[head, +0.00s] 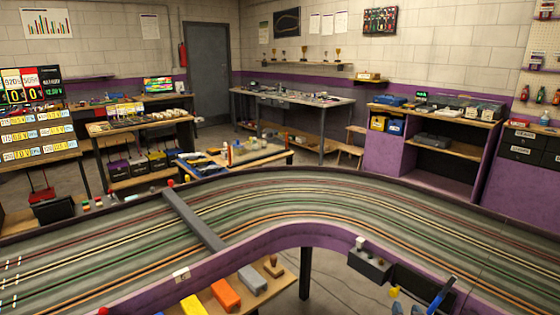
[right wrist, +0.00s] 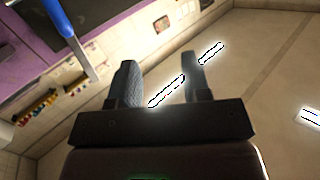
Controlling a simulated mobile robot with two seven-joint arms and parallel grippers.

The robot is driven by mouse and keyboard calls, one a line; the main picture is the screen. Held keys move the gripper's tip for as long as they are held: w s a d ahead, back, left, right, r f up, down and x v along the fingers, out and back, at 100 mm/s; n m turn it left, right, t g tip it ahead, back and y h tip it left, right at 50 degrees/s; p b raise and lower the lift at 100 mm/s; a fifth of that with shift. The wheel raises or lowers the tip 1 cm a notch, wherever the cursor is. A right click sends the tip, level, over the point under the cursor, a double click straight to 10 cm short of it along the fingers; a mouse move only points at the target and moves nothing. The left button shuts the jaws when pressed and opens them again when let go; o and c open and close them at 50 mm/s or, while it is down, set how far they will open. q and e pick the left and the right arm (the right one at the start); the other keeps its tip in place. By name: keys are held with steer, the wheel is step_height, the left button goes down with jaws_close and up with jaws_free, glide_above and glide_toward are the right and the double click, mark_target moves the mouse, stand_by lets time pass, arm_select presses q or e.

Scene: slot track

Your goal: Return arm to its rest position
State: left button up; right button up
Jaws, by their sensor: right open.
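My right gripper (right wrist: 158,60) shows in the right wrist view with its two dark fingers apart and nothing between them. A pale surface with bright light strips (right wrist: 211,53) lies far beyond the fingers, and a pale block wall (right wrist: 120,35) runs along the left. In the head view I cannot clearly make out either gripper. No left gripper shows.
The curved slot track (head: 310,190) with purple walls fills the front, crossed by a grey bar (head: 193,219). A blue rod (head: 441,294) stands at lower right; a blue rod (right wrist: 78,28) also shows in the wrist view. A low shelf (head: 243,285) holds coloured blocks.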

steer(key=s+a+f+n+g, duration=0.1)
steer(key=s+a+f, duration=0.1)
steer(key=s, duration=0.8)
steer(key=s+a+f+n+g+y, duration=0.1)
steer(key=s+f+n+g, duration=0.1)
steer(key=s, duration=0.8)
steer(key=s+a+f+n+g+y, duration=0.1)
steer(key=s+a+f+g, duration=0.1)
steer(key=s, duration=0.9)
steer(key=shift+a+f, duration=0.3)
